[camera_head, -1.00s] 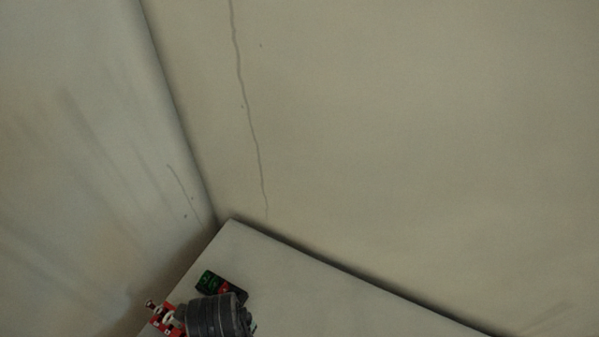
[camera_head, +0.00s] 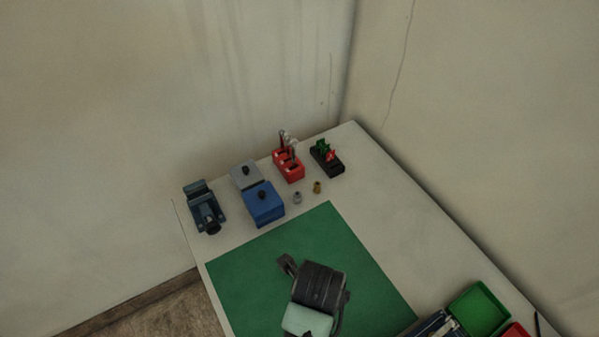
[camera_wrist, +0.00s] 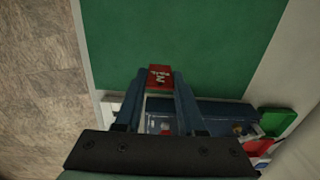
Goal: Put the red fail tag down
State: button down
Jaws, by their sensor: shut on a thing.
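The red fail tag (camera_wrist: 159,77) is a small red piece with white lettering. In the wrist view it sits between the fingertips of my gripper (camera_wrist: 160,82), which is shut on it. The green mat (camera_wrist: 195,45) shows behind the tag; whether they touch, I cannot tell. In the head view my dark wrist is over the mat (camera_head: 245,270), and the fingertips and held tag are hidden. A black holder (camera_head: 327,160) with green and red tags stands at the table's back corner. A green bin (camera_head: 478,308) and a red bin (camera_head: 516,331) are at the lower right.
Along the back edge stand a red rack (camera_head: 288,165), a grey box (camera_head: 245,175), a blue box (camera_head: 264,204), and a dark blue fixture (camera_head: 204,207). Two small fittings lie nearby. A blue tray (camera_wrist: 215,112) lies near my fingers. The table right of the mat is mostly bare.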

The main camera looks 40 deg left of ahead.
jog(key=shift+w+a+f+p, duration=0.1)
jog(key=shift+f+p, duration=0.1)
jog(key=shift+f, duration=2.15)
jog(key=shift+w+f+p, duration=0.1)
jog(key=shift+f+p, duration=0.05)
jog(key=shift+f, duration=2.2)
jog(key=shift+s, duration=0.1)
jog(key=shift+f, duration=0.2)
jog(key=c, duration=0.5)
grip_release()
jog(key=shift+r, duration=0.1)
